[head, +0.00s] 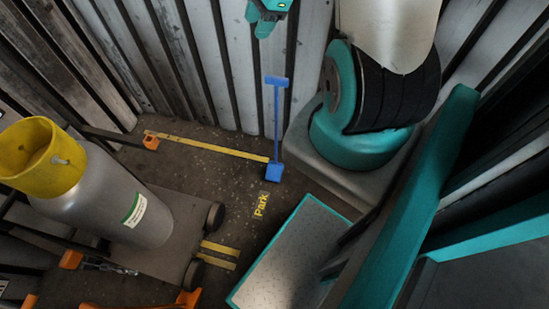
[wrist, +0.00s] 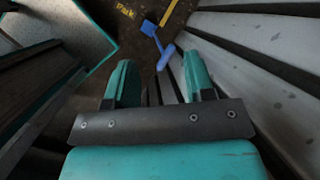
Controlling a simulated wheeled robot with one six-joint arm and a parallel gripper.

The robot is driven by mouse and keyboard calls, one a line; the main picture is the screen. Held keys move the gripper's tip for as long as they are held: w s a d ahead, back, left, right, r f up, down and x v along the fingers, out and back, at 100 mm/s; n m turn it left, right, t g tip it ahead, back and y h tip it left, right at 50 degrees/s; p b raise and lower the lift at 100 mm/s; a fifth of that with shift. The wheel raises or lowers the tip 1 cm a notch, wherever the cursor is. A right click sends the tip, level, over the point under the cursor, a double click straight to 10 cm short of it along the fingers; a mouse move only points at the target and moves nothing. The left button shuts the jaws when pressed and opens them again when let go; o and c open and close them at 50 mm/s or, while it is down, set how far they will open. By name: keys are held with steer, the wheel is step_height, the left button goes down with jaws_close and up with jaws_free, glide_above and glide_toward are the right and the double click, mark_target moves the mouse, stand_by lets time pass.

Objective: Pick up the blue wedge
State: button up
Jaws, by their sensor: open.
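The blue wedge (head: 274,172) is a small block at the foot of a long upright blue handle with a crossbar on top. It stands on the dark floor near the ribbed wall, by the end of a yellow floor line. In the wrist view the wedge (wrist: 148,28) and its handle show beyond the fingertips, near the top centre. My gripper (head: 267,15) is at the top of the head view, partly cut off, above and apart from the handle. In the wrist view my gripper (wrist: 160,75) has its two teal fingers spread with nothing between them.
A grey gas cylinder (head: 155,215) with a yellow cap lies tilted on a wheeled cart (head: 170,262) at the left. Ribbed metal walls (head: 215,70) close in behind the wedge. Yellow "Park" lettering (head: 261,205) marks bare floor in front of it.

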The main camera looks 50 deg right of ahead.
mark_target(277, 77)
steer(key=s+d+f+m+h+b, duration=0.1)
steer(key=s+d+f+m, duration=0.2)
steer(key=d+f+m, duration=0.15)
steer(key=s+d+f+m+b, duration=0.1)
steer(key=s+d+f+m, duration=0.1)
steer(key=d+f+m, duration=0.3)
steer(key=shift+n, duration=0.55)
steer(key=x, duration=1)
steer(key=shift+w+d+f+b, duration=0.2)
steer(key=shift+w+f+b, duration=0.1)
steer(key=shift+b, duration=0.1)
steer(key=x, duration=0.4)
steer(key=shift+w+a+f, duration=0.2)
steer(key=shift+a+f, duration=0.05)
steer(key=shift+a, duration=0.2)
steer(key=shift+w+f, duration=0.2)
steer(key=shift+f, duration=0.25)
jaws_close()
steer(key=shift+r+t, duration=0.1)
steer(key=shift+t, duration=0.2)
